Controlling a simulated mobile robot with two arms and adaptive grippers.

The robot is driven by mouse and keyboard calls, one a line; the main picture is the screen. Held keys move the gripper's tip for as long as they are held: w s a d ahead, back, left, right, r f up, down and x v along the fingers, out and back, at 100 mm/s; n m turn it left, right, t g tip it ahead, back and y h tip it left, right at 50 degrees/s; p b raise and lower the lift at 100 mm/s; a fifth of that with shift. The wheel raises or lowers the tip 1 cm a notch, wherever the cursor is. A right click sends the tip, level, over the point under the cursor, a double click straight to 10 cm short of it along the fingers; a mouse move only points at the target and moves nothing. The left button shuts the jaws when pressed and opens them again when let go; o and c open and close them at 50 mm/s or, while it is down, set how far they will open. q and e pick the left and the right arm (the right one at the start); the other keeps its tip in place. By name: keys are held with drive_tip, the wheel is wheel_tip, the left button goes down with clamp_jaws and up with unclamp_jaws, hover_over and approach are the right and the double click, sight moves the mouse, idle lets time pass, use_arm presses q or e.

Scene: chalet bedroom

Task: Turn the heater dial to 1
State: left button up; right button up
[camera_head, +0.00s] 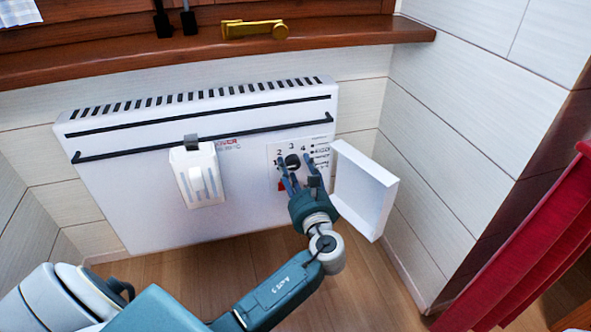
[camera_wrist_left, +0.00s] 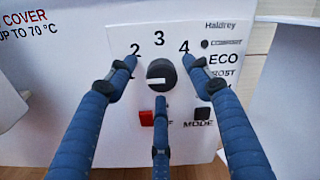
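The white wall heater (camera_head: 110,190) has a control panel on its right side, with a round black dial (camera_head: 293,161). In the left wrist view the dial (camera_wrist_left: 161,73) sits in the middle of the panel, below the figure 3 and between 2 and 4. A small white mark shows on its lower left part; its exact setting is hard to read. My left gripper (camera_head: 294,168) is at the panel, its blue fingers spread. In the left wrist view the gripper (camera_wrist_left: 161,88) has fingers at either side of the dial and one below, apart from it. My right gripper is not in view.
A white cover flap (camera_head: 365,190) stands open right of the panel. A red switch (camera_wrist_left: 146,118) and the MODE button (camera_wrist_left: 196,113) sit below the dial. A white holder (camera_head: 197,175) hangs on the heater front. A wooden sill (camera_head: 200,58) runs above; a red curtain (camera_head: 530,250) hangs right.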

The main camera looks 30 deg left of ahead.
use_arm(q)
drive_tip(key=shift+f, duration=0.1)
drive_tip(key=v, duration=1.2)
drive_tip(key=shift+d, duration=0.1)
